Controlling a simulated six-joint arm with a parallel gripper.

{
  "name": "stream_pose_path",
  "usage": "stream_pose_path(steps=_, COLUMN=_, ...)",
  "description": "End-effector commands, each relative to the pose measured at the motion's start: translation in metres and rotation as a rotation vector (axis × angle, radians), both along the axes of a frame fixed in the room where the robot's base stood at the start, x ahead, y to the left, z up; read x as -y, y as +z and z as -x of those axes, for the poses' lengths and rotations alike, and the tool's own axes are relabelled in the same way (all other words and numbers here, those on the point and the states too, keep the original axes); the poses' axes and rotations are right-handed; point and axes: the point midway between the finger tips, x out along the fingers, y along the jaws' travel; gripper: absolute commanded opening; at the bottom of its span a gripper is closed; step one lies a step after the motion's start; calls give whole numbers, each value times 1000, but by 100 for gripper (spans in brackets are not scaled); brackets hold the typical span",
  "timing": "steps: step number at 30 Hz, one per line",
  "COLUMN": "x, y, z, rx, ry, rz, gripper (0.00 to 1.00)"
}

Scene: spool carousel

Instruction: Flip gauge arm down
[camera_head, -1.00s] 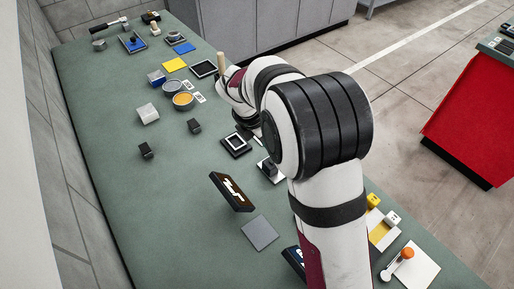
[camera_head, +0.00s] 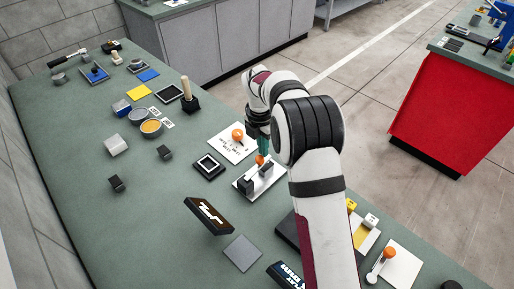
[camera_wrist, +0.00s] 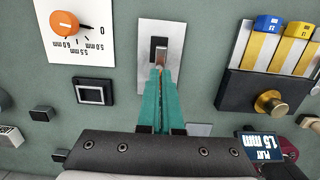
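A white plate (camera_head: 247,186) with dark blocks and an orange-tipped lever (camera_head: 260,159) lies in the middle of the bench; I take this lever to be the gauge arm. In the wrist view the plate (camera_wrist: 147,32) has a dark slot, and the lever (camera_wrist: 161,54) stands out from it towards me. My gripper (camera_head: 262,147) is over this plate. In the wrist view its teal fingers (camera_wrist: 162,72) are close together, with a thin orange-brown strip of the lever showing between them. The fingers hide most of the lever.
A white plate with an orange dial (camera_wrist: 66,23) lies beside it, with a black-framed square (camera_head: 208,166) nearby. In the wrist view a block with yellow strips and a brass knob (camera_wrist: 271,103) is at right, near a display (camera_wrist: 262,148). A tilted black display (camera_head: 208,215) stands in front.

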Motion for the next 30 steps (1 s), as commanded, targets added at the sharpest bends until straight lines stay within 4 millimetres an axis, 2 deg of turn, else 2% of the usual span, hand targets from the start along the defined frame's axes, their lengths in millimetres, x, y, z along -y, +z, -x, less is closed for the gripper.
stream_pose_path(steps=12, x=11, y=-17, z=-11, rx=1, ry=0, rz=1, gripper=0)
stream_pose_path(steps=30, x=13, y=-21, z=-13, rx=1, ry=1, rz=1, gripper=0)
